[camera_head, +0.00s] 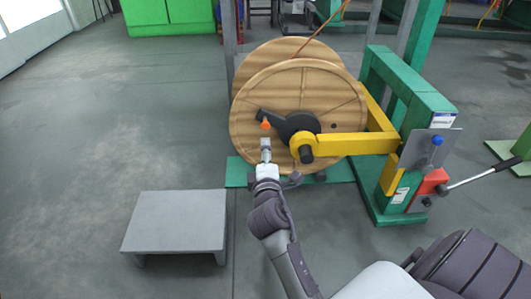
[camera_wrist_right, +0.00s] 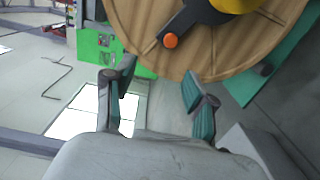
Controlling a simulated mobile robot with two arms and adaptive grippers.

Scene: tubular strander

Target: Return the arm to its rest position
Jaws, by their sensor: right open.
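My right arm reaches up from the bottom right in the head view, and its gripper (camera_head: 266,150) is in front of the wooden reel (camera_head: 260,95). In the right wrist view the gripper (camera_wrist_right: 160,95) is open, with its two green-padded fingers apart and nothing between them. The reel (camera_wrist_right: 225,50) fills the top of that view beyond the fingers. An orange knob (camera_head: 265,125) on a black lever lies just above the gripper; it also shows in the wrist view (camera_wrist_right: 170,40). My left gripper is not in view.
A yellow arm (camera_head: 350,144) runs from the reel's hub to a green frame (camera_head: 425,95). A red lever part (camera_head: 430,188) with a long handle is at the right. A low grey platform (camera_head: 175,220) stands left of my arm. Floor at the far left is clear.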

